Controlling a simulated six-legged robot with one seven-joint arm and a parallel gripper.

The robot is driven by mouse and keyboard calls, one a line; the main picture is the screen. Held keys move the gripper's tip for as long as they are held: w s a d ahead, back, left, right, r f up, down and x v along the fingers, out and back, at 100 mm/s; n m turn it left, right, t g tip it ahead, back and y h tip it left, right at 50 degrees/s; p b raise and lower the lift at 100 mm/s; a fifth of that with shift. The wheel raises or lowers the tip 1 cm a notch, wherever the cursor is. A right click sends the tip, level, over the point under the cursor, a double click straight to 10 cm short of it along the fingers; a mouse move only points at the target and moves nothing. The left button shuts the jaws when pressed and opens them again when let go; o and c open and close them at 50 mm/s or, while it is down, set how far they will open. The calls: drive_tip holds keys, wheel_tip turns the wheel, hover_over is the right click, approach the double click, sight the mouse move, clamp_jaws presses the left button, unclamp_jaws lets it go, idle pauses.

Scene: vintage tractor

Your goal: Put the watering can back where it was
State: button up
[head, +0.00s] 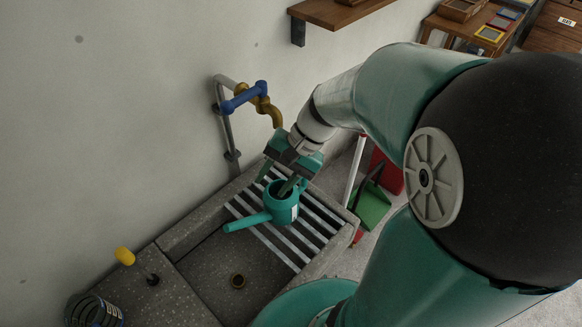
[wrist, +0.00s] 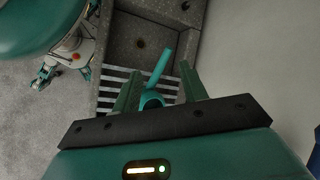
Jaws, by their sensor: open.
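The teal watering can (head: 283,208) stands upright on the metal slats over the stone sink, its spout pointing left toward the basin in the head view. In the wrist view the can (wrist: 160,68) shows its spout and a round part of its body, partly hidden by my gripper. My gripper (head: 279,181) is open and points down just above the can. In the wrist view its two fingers (wrist: 158,79) stand apart, one on each side of the can. Whether a finger touches the can, I cannot tell.
The stone sink (head: 183,241) has an open basin with a drain (head: 238,280). A brass tap with a blue handle (head: 245,96) is on the wall behind. A green dustpan (head: 371,206) is to the right. A wooden shelf (head: 335,12) hangs above.

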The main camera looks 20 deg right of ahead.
drive_tip(key=s+r+n+t+h, duration=0.5)
drive_tip(key=s+r+n+h, duration=0.1)
drive_tip(key=r, duration=0.4)
drive_tip(key=shift+s+d+r+n+h, duration=0.35)
drive_tip(key=shift+s+n+h, duration=0.05)
drive_tip(key=shift+n, duration=0.4)
idle(0.4)
